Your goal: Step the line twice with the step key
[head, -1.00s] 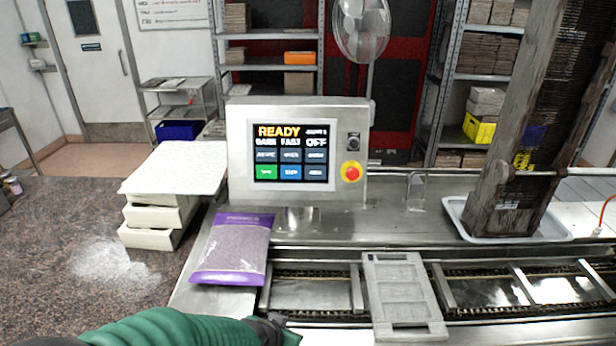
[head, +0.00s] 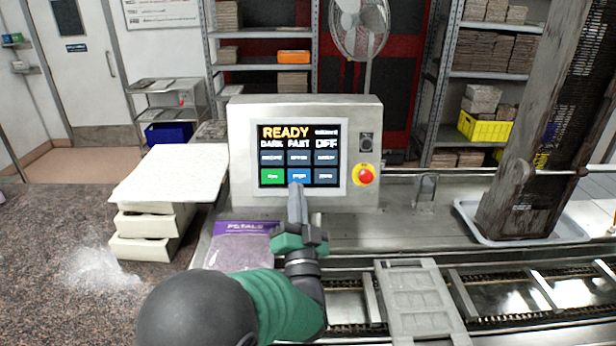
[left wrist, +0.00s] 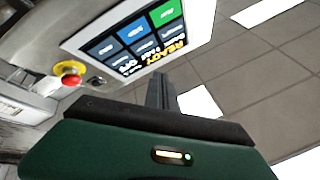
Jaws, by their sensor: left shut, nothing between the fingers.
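The control panel (head: 238,150) stands behind the line, and its screen (head: 299,132) reads READY, DARK, FAST and OFF. The lower row of keys holds a green key (head: 271,176), a blue key (head: 299,174) and a dark key (head: 325,176); their small labels are hard to read. My left gripper (head: 296,190) is shut and empty, its tips at the lower edge of the blue key. I cannot tell whether they touch it. In the left wrist view the shut fingers (left wrist: 160,90) point toward the screen (left wrist: 135,40). My right gripper is not in view.
A red stop button (head: 365,175) sits right of the screen. A grey mould (head: 415,295) lies on the conveyor (head: 510,295). A purple petals bag (head: 243,228) lies below the panel, partly behind my arm. White blocks with a sheet (head: 170,175) stand at left.

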